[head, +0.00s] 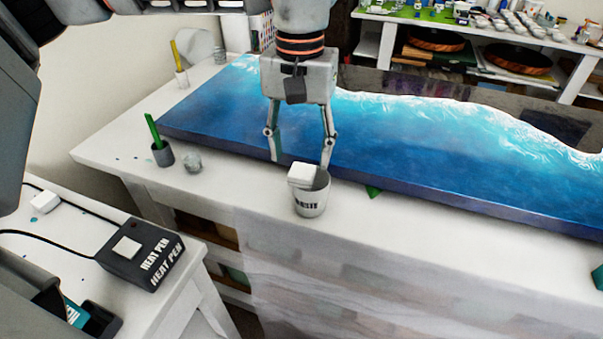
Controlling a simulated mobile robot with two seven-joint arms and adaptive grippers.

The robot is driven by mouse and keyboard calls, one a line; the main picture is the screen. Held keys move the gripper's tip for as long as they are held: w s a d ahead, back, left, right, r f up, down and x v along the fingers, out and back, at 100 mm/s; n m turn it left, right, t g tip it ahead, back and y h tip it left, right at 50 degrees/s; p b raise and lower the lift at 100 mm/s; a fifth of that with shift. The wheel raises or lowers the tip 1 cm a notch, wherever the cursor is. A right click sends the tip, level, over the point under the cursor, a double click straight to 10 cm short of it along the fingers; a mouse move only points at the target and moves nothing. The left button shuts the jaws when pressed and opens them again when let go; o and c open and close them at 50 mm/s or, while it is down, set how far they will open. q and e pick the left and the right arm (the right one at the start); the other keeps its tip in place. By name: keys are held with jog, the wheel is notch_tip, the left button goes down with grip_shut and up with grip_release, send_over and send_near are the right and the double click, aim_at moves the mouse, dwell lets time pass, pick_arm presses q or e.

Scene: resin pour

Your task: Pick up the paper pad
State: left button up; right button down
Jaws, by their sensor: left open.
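A small white block that looks like the paper pad (302,173) is at the mouth of a white cup marked WASTE (312,200). It sticks up above the rim at the cup's left side; how far it goes inside is hidden. My left gripper (301,164) points down over it from behind, with its two fingers spread apart. The pad appears between the fingertips in the picture, with a gap at the left finger. I cannot tell whether the right fingertip touches the pad or cup. My right gripper is not in view.
A blue resin slab (420,160) lies on the white table (270,222) behind the cup. A grey cup with a green stick (162,153) and a small clear jar (193,162) stand left. A heat pen box (140,262) sits on a side table.

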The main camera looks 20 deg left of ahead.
aim_at(301, 173)
pick_arm(q)
notch_tip(301, 173, down, 5)
jog(key=shift+r, duration=0.1)
jog(key=shift+c, duration=0.2)
jog(key=c, duration=0.8)
jog(key=shift+r, duration=0.1)
notch_tip(301, 173, up, 20)
jog(key=shift+p, duration=1.25)
